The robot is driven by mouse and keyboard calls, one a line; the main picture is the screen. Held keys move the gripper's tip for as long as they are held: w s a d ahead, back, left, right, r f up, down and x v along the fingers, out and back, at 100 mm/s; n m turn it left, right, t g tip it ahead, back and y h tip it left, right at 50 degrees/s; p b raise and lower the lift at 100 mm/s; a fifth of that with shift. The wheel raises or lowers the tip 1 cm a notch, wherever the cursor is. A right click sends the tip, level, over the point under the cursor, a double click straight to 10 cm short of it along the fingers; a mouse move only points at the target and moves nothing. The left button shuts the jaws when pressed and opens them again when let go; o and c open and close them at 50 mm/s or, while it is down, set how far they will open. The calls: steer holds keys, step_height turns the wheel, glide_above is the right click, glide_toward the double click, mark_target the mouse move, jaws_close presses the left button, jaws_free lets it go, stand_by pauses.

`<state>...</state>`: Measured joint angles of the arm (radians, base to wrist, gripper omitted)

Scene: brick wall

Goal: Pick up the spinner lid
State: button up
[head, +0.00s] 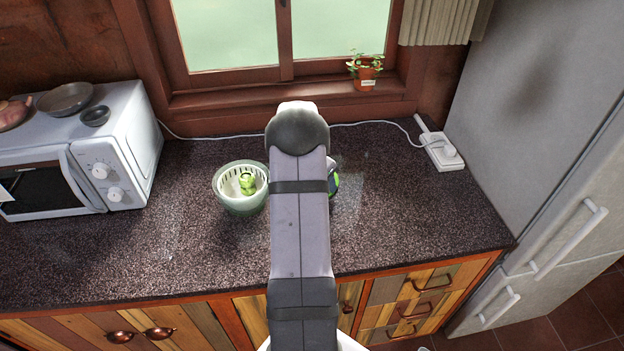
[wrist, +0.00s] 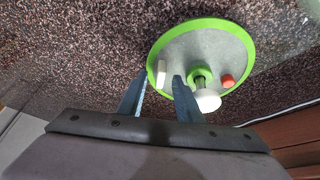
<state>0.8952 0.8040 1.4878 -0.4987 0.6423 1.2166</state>
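The spinner lid (wrist: 207,52) is a grey disc with a bright green rim, lying on the speckled counter in the wrist view. My gripper (wrist: 160,77) is open. In the picture, its fingertips are on either side of the white tab; I cannot tell whether they touch the lid. In the head view my arm hides the gripper and most of the lid, leaving a small edge of the lid (head: 333,182) showing.
The spinner bowl (head: 241,203), with a white basket and something green inside, stands left of my arm. A microwave (head: 85,150) is at the left, a power strip (head: 440,150) at the back right, and a fridge (head: 540,110) at the right.

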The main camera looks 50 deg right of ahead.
steer(key=shift+c, duration=0.3)
jaws_close()
steer(key=shift+r, duration=0.15)
